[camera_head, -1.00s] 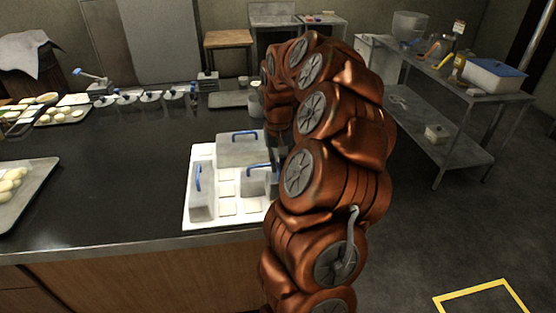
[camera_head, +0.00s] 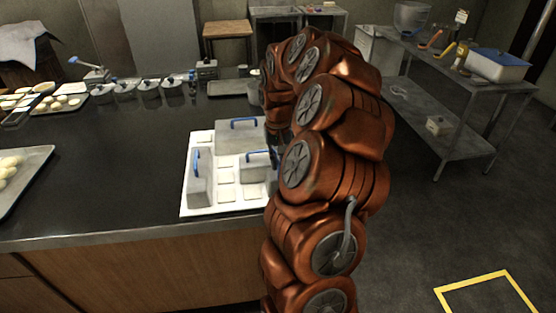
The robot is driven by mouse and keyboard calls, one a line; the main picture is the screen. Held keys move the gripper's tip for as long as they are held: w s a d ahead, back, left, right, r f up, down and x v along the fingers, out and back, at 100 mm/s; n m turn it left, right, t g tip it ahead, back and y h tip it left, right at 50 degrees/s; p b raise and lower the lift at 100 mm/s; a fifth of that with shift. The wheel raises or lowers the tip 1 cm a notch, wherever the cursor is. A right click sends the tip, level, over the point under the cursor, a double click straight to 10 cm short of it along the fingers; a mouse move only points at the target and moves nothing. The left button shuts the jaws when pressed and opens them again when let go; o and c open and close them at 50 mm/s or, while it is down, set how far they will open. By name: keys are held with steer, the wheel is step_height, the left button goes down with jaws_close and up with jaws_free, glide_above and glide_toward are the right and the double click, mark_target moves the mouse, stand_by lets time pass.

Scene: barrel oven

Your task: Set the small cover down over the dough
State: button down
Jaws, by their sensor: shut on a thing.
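The small cover (camera_head: 254,173) is a grey box-shaped lid with a blue handle, at the right side of the white tray (camera_head: 225,207). My gripper (camera_head: 273,157) shows only as a dark sliver at the right end of that handle, shut on it. My copper-coloured arm hides the rest of the gripper and the tray's right edge. Pale square dough pieces (camera_head: 226,176) lie on the tray beside the cover. I cannot tell whether the cover's lower edge touches the tray or what is under it.
A larger blue-handled cover (camera_head: 238,139) stands at the tray's back, and a narrow one (camera_head: 200,180) at its left. The dark counter (camera_head: 110,180) is clear left of the tray. A dough tray (camera_head: 20,175) lies far left. Several lidded pots (camera_head: 148,90) stand behind.

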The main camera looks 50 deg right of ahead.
steer(key=shift+f+b, duration=0.45)
steer(key=shift+f, duration=0.1)
stand_by(0.7)
steer(key=c, duration=1.2)
jaws_free()
steer(key=shift+o, duration=0.2)
step_height(320, 180, up, 12)
steer(key=shift+a, duration=0.1)
